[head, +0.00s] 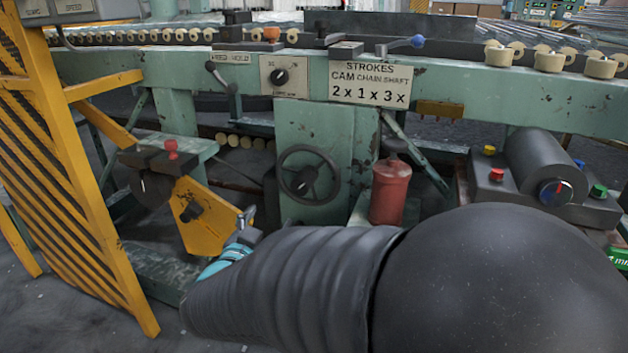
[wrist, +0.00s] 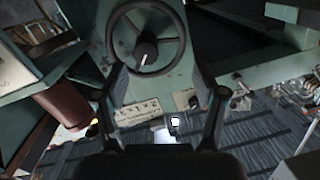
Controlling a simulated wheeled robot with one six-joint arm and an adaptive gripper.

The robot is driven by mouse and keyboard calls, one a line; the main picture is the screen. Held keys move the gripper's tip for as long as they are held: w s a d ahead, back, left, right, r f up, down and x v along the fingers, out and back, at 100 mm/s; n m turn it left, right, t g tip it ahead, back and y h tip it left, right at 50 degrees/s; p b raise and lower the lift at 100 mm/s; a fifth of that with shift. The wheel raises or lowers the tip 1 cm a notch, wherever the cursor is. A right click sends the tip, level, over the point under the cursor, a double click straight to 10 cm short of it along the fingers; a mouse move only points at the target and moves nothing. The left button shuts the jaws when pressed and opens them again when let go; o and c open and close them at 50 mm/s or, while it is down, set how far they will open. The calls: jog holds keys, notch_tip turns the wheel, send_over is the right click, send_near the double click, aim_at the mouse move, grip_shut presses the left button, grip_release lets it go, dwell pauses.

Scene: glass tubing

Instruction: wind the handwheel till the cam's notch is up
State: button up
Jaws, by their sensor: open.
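The black handwheel (head: 308,175) is mounted on the front of a green panel below the conveyor. In the wrist view the handwheel (wrist: 146,40) is in the upper middle, and its hub carries a pale line. My gripper (wrist: 160,80) is open and empty, its fingers apart below the wheel's rim in that picture. In the head view my arm hides most of it. A dark disc, probably the cam (head: 151,188), sits left of the wheel below a dark block, with a short white mark on its face. I cannot tell where its notch is.
A yellow striped guard (head: 60,150) stands at the left, and a yellow plate (head: 205,220) is beside the disc. A red canister (head: 390,192) stands right of the wheel. A motor unit (head: 540,165) is at the right.

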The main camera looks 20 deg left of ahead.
aim_at(299, 188)
jog(key=w+d, duration=0.1)
jog(key=w, duration=0.3)
jog(key=w+d+r+h, duration=0.1)
jog(key=w, duration=0.4)
jog(key=w+d+m+h+b, duration=0.1)
jog(key=w, duration=0.3)
jog(key=shift+w+d+r+t, duration=0.1)
jog(key=shift+w+r+t, duration=0.15)
jog(key=shift+w+t, duration=0.15)
grip_shut()
